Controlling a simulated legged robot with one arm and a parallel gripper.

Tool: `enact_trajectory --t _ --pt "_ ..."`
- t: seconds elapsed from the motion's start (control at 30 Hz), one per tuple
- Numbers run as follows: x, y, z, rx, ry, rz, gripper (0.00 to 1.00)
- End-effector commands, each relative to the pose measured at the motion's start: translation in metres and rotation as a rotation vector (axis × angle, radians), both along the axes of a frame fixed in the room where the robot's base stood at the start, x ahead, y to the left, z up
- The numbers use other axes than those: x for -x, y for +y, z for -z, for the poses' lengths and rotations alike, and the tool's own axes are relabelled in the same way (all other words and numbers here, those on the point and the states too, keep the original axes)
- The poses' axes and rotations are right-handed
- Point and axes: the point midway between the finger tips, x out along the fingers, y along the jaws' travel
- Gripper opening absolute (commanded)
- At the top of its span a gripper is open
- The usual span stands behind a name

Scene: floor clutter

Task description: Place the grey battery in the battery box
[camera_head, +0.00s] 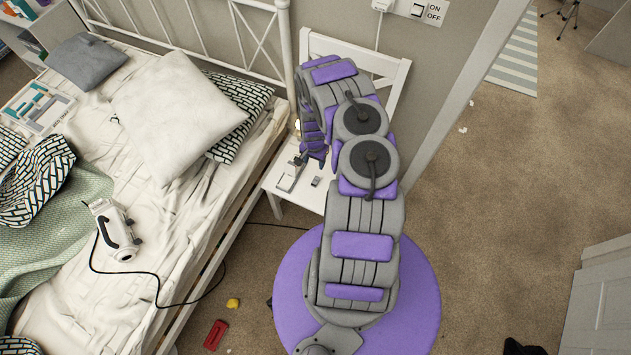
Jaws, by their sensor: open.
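A small dark grey block (316,181), possibly the grey battery, lies on the white chair seat (307,198). It is too small to identify surely. A flat light grey item (290,176) lies to its left on the seat. A white tray (38,112) with teal pieces and printed lettering lies on the bed at the far left; I cannot tell if it is the battery box. My gripper (302,161) is open above the chair seat, near the grey items. My arm partly hides the chair, and the fingertips are hard to make out.
The bed (190,240) with pillows fills the left side. A white corded device (115,230) lies on it. A red object (215,335) and a yellow one (233,303) lie on the floor beside the bed. Carpet (490,200) at the right is mostly clear.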

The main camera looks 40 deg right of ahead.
Motion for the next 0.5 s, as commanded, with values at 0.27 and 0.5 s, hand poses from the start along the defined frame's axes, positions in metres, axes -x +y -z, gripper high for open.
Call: enact_trajectory --t 0.27,0.5 --pt "0.002 0.002 0.052 -0.006 0.005 0.001 0.57" --pt "0.002 0.002 0.098 -0.005 0.003 0.0 0.57"
